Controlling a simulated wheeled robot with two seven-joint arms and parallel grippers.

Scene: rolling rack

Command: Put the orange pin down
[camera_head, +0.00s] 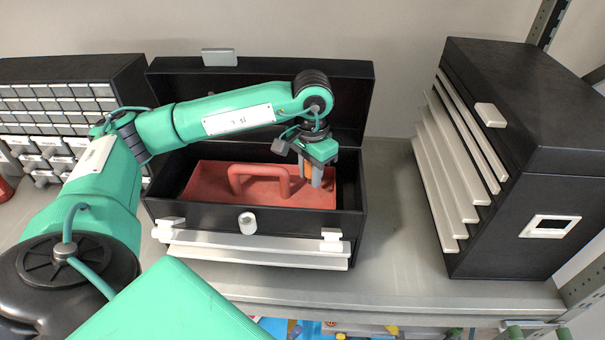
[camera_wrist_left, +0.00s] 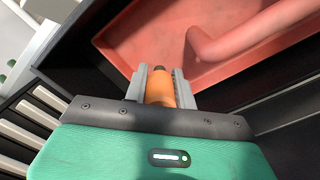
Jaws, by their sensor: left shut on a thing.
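My left gripper (camera_head: 311,172) is shut on the orange pin (camera_head: 307,168), over the right part of the open black toolbox. In the left wrist view the orange pin (camera_wrist_left: 160,90) sits between the two grey fingers of the gripper (camera_wrist_left: 160,88), with its dark tip pointing away from the palm. The red tray (camera_head: 208,183) with its raised handle lies inside the toolbox (camera_head: 200,215). The pin is above or at the tray's right part; I cannot tell whether it touches the tray. My right gripper is not in view.
The toolbox lid (camera_head: 165,88) stands open at the back. A black cabinet with pale drawers (camera_head: 520,130) stands at the right, and a small-drawer organizer (camera_head: 60,105) at the left. The grey shelf (camera_head: 395,230) is clear between toolbox and cabinet.

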